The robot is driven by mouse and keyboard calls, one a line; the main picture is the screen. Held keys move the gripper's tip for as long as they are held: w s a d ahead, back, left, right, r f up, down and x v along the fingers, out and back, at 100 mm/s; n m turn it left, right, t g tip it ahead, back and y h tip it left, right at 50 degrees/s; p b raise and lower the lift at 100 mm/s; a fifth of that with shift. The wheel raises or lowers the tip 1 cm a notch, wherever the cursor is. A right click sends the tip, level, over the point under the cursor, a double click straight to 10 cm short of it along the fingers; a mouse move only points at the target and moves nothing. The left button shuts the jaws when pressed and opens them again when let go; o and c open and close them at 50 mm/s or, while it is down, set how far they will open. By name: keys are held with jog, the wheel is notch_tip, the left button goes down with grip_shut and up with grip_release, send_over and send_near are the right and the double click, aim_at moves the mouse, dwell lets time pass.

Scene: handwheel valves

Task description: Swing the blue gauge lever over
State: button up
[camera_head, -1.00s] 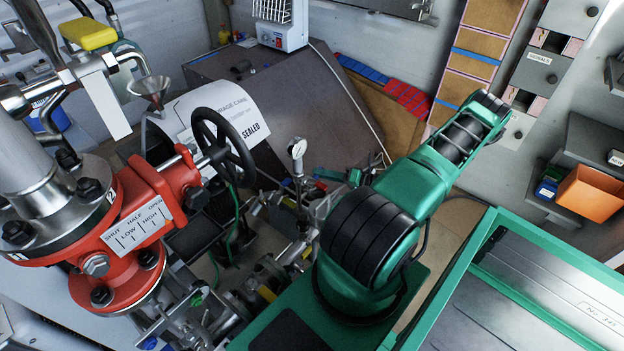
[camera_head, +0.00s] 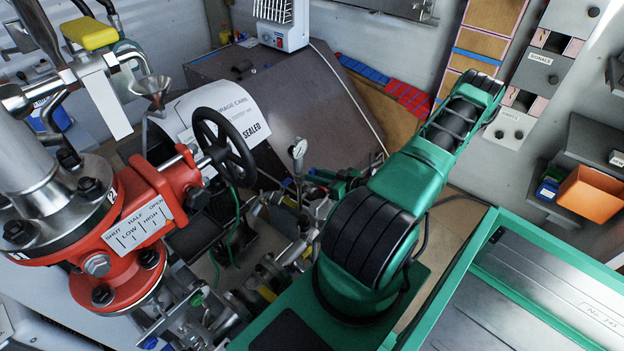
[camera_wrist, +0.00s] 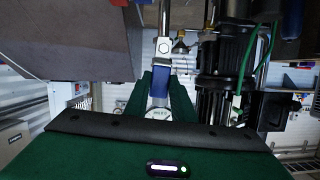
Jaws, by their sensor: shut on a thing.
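The blue lever (camera_wrist: 160,85) shows in the wrist view as a blue grip with a bare metal shank running upward in the picture. My gripper (camera_wrist: 161,76) has its green fingers on both sides of the blue grip and is shut on it. The lever cannot be made out clearly there, since my green arm and the pipework crowd that spot.
A red valve body (camera_head: 140,225) with a black handwheel (camera_head: 225,147) stands to the left. A brown cabinet (camera_head: 290,95) is behind the gauge. A green-edged bench (camera_head: 540,290) is at lower right. Pipework (camera_head: 265,270) fills the space below the gauge.

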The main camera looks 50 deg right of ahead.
jog(key=shift+a+n, duration=0.3)
jog(key=o, duration=0.9)
jog(key=shift+d, duration=0.1)
jog(key=shift+s, duration=0.1)
jog(key=s, duration=0.5)
jog(key=shift+s+d, duration=0.25)
jog(key=shift+s, duration=0.15)
jog(key=v, duration=1)
jog(key=shift+s+a+r, duration=0.1)
jog(key=shift+s, duration=0.25)
jog(key=shift+r, duration=0.1)
